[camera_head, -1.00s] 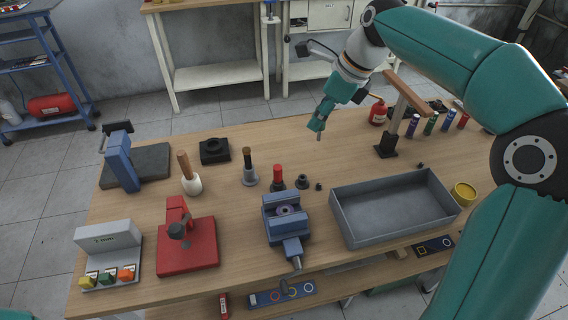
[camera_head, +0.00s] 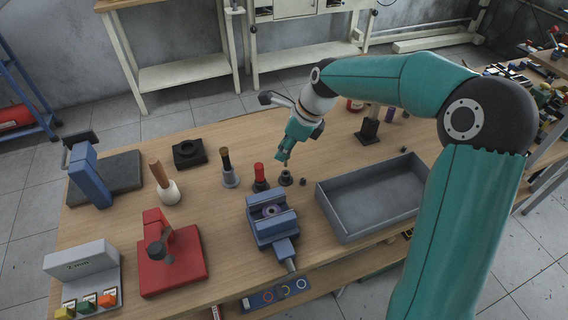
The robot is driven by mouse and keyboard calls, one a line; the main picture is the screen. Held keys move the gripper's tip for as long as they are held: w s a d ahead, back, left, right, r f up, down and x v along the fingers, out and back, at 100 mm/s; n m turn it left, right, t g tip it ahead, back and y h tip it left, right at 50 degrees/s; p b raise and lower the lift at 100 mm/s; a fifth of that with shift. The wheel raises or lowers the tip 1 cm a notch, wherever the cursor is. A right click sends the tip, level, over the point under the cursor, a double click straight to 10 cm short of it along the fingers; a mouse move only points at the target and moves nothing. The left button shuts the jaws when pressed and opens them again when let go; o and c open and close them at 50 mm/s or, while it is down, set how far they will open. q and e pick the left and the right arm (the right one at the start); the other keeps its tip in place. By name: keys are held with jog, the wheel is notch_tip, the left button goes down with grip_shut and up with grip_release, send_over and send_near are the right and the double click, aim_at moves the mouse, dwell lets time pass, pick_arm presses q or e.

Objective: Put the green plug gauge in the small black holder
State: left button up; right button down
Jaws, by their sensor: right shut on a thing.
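My right gripper (camera_head: 284,157) is shut on the green plug gauge, whose green handle is hard to tell from the teal jaws. The gauge's thin grey end (camera_head: 285,166) points down below the fingertips. The small black holder (camera_head: 286,179), a low round piece, stands on the table directly under it. The gauge's tip is just above or at the holder's top; I cannot tell if it has entered. My left gripper is out of view.
A red-topped gauge (camera_head: 260,178) in a black base stands just left of the holder. A blue vise (camera_head: 271,217) is in front, a grey tray (camera_head: 348,236) to the right. A small black piece (camera_head: 303,182) lies close by. A brown-handled tool (camera_head: 229,168) stands further left.

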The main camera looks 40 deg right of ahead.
aim_at(288, 157)
jog(key=shift+f, duration=2.6)
jog(key=shift+f, duration=0.1)
jog(key=c, duration=1)
grip_release()
jog(key=v, duration=1.2)
